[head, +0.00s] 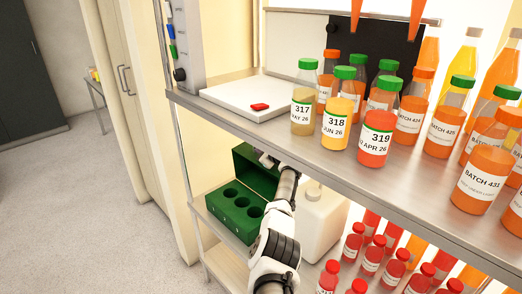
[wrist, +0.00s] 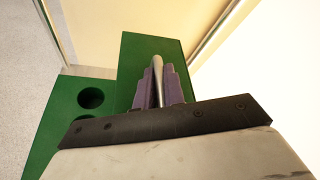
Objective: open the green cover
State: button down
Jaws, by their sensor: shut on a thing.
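The green cover (head: 247,166) stands raised at the back of the green box (head: 222,228) on the lower shelf. The box shows dark round holes in its top; it also shows in the wrist view (wrist: 65,115). In the wrist view, the cover (wrist: 135,55) lies beyond my gripper (wrist: 158,85). Its purple fingers are shut on a pale rounded handle (wrist: 157,66) in front of the cover. In the head view, my gripper (head: 266,159) is at the cover, partly hidden by my arm.
The upper shelf (head: 215,110) overhangs my arm and holds labelled juice bottles (head: 341,110) and a white slab (head: 235,96) with a red piece. A white jug (head: 322,215) and red-capped bottles (head: 352,243) stand right of my arm. A shelf post (head: 187,185) is left of the box.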

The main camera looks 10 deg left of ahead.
jog(key=shift+f, duration=0.1)
jog(key=c, duration=1.5)
grip_release()
jog(key=shift+s, duration=0.1)
jog(key=shift+p+v, duration=0.3)
jog(key=shift+v, duration=0.6)
jog(key=b+v, duration=0.1)
jog(key=v, duration=1.1)
jog(key=shift+a+b, duration=0.1)
jog(key=shift+b, duration=0.3)
